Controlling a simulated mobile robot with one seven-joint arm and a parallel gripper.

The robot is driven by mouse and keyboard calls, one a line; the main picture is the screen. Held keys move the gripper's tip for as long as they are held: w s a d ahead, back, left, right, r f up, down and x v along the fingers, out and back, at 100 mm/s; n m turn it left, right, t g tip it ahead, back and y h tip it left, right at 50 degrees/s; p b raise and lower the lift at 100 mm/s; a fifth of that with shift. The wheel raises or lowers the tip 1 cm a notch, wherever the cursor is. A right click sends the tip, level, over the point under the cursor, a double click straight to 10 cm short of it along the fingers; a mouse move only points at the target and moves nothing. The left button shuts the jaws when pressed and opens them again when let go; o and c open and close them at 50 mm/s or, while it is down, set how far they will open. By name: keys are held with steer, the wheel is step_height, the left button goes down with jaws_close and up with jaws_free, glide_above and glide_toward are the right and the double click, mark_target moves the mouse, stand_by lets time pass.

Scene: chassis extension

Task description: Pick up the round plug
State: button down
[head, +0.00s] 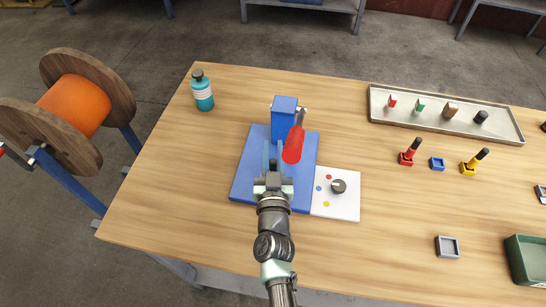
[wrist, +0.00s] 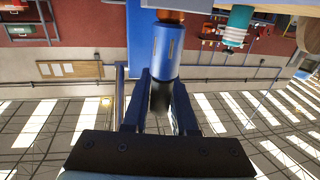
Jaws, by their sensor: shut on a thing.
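The round plug is a blue cylinder (wrist: 168,50) with a black handle (wrist: 160,97). My gripper (wrist: 161,92) is shut on the black handle, with one finger on each side in the wrist view. The blue part points away from my palm. In the head view my gripper (head: 272,168) is over the blue base plate (head: 245,170), in front of the blue upright block (head: 284,113) and left of the red handle (head: 293,146). My gripper largely hides the plug there. I cannot tell whether the plug touches the fixture.
A white panel (head: 347,207) with a dark knob (head: 339,186) adjoins the plate. Red (head: 406,158) and yellow (head: 467,168) black-handled plugs flank a small blue holder (head: 437,163). A tray (head: 440,121) lies behind. A teal bottle (head: 202,92) stands back left. The table's left front is clear.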

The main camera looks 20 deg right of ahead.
steer(key=shift+r+p, duration=0.4)
steer(key=shift+r, duration=0.1)
steer(key=r+p+v, duration=0.1)
steer(key=r+v, duration=0.1)
steer(key=v, duration=1.6)
steer(key=shift+r+p, duration=0.25)
steer(key=shift+p, duration=0.15)
